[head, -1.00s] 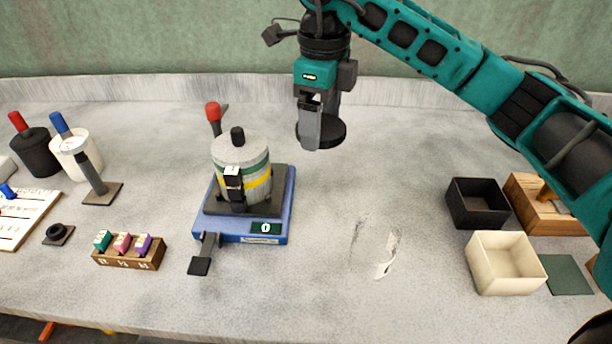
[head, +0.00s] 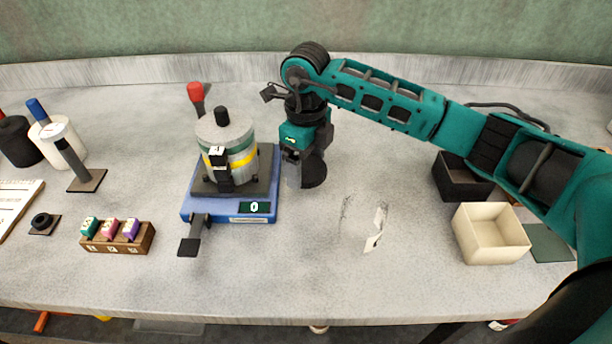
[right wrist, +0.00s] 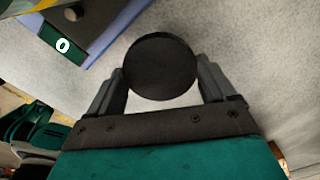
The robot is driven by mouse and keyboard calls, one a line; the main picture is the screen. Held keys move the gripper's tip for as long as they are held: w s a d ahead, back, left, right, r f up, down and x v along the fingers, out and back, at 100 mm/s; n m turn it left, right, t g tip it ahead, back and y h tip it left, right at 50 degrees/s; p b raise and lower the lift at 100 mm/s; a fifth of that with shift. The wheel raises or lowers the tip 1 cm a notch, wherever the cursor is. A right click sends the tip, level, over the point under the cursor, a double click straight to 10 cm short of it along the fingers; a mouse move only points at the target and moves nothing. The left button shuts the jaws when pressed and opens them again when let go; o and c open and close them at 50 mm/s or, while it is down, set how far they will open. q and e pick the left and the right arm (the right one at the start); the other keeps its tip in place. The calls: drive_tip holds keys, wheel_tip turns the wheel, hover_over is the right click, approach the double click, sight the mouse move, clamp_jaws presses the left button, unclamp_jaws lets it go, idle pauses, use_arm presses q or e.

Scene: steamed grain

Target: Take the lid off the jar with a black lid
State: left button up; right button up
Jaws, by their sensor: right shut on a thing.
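My right gripper (head: 302,178) is shut on a dark round piece (head: 315,175) with a flat disc at its bottom, to the right of the blue scale. In the right wrist view the round black piece (right wrist: 161,66) sits between the two fingers. It looks like a black lid. I cannot tell whether it touches the table. A grey jar (head: 228,145) with green and yellow bands stands upright on the scale. It has a grey top with a black knob (head: 222,116) and a black clasp in front. My left gripper is out of view.
The blue scale (head: 207,208) has a lever in front. A wooden block holder (head: 118,245) is front left. A black pot (head: 18,142) and a white pot (head: 75,128) stand far left. Black (head: 462,183) and cream (head: 489,240) boxes are right. The centre front table is mostly clear.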

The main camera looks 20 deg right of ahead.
sight(306, 168)
drive_tip(key=shift+f, duration=2.2)
drive_tip(key=shift+f, duration=0.1)
drive_tip(key=o, duration=1)
wheel_tip(306, 168, up, 12)
drive_tip(key=shift+r, duration=0.15)
